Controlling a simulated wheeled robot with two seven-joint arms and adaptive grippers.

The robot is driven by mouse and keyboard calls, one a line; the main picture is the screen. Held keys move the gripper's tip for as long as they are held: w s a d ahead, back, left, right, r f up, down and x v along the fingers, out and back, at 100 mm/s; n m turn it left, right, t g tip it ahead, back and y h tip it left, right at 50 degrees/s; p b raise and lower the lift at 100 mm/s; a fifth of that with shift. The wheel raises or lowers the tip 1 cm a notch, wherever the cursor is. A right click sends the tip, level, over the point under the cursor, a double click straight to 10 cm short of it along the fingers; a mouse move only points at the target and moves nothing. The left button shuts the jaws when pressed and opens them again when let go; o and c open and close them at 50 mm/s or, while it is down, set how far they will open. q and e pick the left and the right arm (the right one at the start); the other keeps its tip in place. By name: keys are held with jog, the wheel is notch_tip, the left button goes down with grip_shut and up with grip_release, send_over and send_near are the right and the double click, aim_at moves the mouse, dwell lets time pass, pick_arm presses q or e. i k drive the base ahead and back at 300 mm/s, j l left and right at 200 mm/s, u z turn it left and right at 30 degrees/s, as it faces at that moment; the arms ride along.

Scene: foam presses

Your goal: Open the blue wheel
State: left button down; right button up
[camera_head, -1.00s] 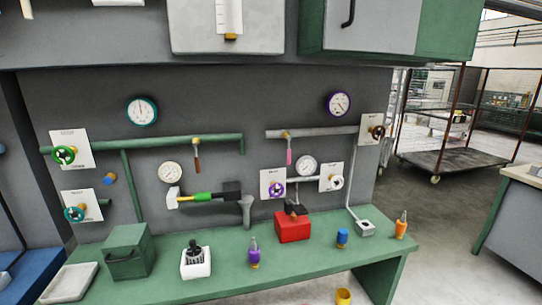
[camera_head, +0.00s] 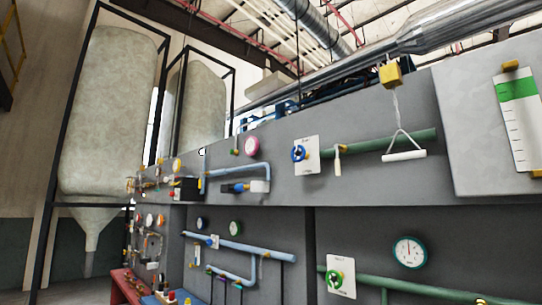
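A blue wheel (camera_head: 299,153) sits on a white plate (camera_head: 311,167) on the upper grey wall panel, right of the picture's middle. It is at the left end of a green pipe (camera_head: 372,147). Neither of my grippers is in view, so their distance from the wheel does not show.
A green wheel (camera_head: 335,280) on a white plate is on the lower panel, near a teal-rimmed gauge (camera_head: 410,252). A white bar handle (camera_head: 404,155) hangs under a yellow block (camera_head: 391,75). A large tank (camera_head: 108,110) stands far left.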

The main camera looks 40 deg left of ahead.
aim_at(297, 154)
jog(key=u, duration=1.25)
